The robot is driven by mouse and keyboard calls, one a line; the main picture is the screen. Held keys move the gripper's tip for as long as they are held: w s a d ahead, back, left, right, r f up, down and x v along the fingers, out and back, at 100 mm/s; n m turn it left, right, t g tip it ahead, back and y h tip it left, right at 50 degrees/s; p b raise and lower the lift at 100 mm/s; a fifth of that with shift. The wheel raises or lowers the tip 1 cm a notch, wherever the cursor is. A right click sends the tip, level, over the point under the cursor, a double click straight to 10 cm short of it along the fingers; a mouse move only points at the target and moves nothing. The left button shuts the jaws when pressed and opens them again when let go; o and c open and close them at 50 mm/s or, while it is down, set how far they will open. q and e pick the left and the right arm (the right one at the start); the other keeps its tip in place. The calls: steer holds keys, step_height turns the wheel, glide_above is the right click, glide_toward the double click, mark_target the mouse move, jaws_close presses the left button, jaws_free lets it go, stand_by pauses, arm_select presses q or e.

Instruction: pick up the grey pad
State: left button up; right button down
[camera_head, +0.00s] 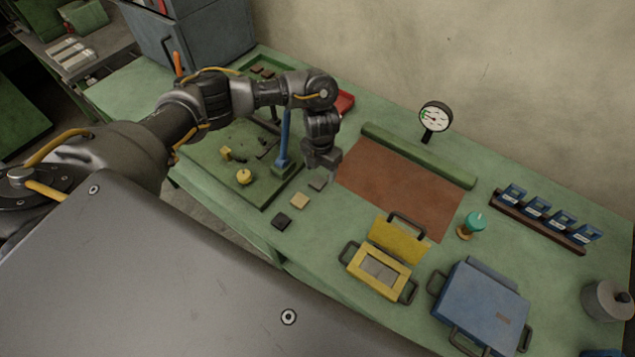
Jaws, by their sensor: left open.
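The grey pad (318,184) is a small flat square lying on the green bench top. It is the farthest of a slanting row of pads, beyond a beige pad (300,201) and a black pad (281,222). My left gripper (324,168) points down just above and beyond the grey pad, open and empty. Its fingers are small in the picture, and I cannot tell the exact height above the pad. My right gripper is out of the picture.
A green board with a blue post (283,140) stands left of the pads. A reddish-brown sheet (400,190) lies to the right. An open yellow case (378,272) and a blue case (480,307) stand nearer. Bare bench surrounds the pads' right side.

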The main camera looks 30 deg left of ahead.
mark_target(319, 180)
arm_select(q)
steer(key=f, duration=0.4)
steer(key=shift+s+a+f+p, duration=0.1)
steer(key=shift+a+p, duration=0.1)
steer(key=shift+p, duration=0.1)
steer(key=shift+c, duration=0.4)
steer(key=c, duration=1)
